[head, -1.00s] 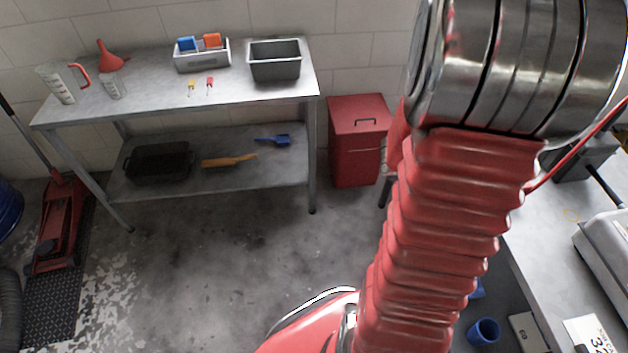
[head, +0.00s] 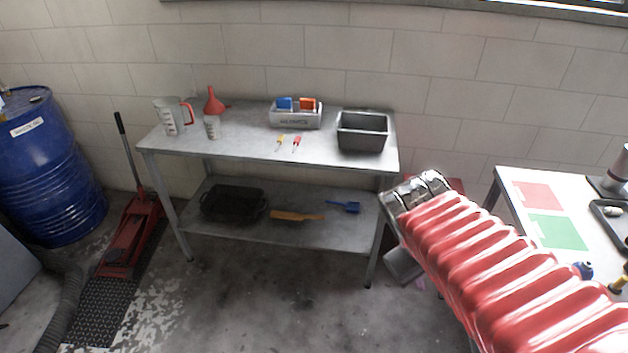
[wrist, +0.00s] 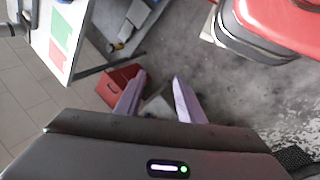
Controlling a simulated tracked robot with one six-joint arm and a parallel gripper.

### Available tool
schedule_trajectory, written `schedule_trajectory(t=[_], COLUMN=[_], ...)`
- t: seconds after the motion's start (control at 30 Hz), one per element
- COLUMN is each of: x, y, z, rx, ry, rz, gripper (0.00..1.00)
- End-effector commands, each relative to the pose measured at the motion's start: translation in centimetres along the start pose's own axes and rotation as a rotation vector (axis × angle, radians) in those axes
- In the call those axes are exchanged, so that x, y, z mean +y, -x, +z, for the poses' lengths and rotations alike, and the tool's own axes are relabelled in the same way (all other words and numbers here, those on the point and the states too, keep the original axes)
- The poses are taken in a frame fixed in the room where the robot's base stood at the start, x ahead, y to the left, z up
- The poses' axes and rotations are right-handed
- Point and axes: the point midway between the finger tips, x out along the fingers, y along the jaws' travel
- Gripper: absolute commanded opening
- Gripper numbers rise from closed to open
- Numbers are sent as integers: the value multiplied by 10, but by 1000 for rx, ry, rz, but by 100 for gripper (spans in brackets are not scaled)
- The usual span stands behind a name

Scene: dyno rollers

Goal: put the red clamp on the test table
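No object is clearly recognisable as the red clamp. A small red item (head: 296,141) lies beside a yellow one on the metal table (head: 235,147), and an orange-red piece (head: 307,104) sits in a grey box there. I cannot tell whether either is the clamp. Another table (head: 509,189) stands at the right, and I cannot tell which is the test table. My gripper (wrist: 159,76) is open in the wrist view, its pale fingers apart above the floor. A pale shape shows between their bases, too unclear to name. In the head view my arm hides most of the gripper.
The grey box (head: 296,122) also holds a blue piece. A dark bin (head: 362,142), red funnel (head: 212,101) and jug (head: 170,117) share that table. Red (head: 538,196) and green (head: 558,232) sheets lie on the right table. A red cabinet (wrist: 112,88) stands near my gripper. Floor is free in front.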

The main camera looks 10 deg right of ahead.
Motion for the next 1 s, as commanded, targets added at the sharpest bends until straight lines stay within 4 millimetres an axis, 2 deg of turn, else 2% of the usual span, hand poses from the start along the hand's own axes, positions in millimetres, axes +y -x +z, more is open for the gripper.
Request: schedule_trajectory(t=[0.2, 0.3, 0.4, 0.53, 1.0], x=[-63, -87, -103, -111, -110], y=[58, 84, 101, 110, 109], z=[-34, -44, -48, -50, -50], rx=[231, 309, 356, 376, 375], ry=[-162, -219, -255, -274, -274], rz=[-194, -286, -354, -388, -387], gripper=[35, 35, 35, 35, 35])
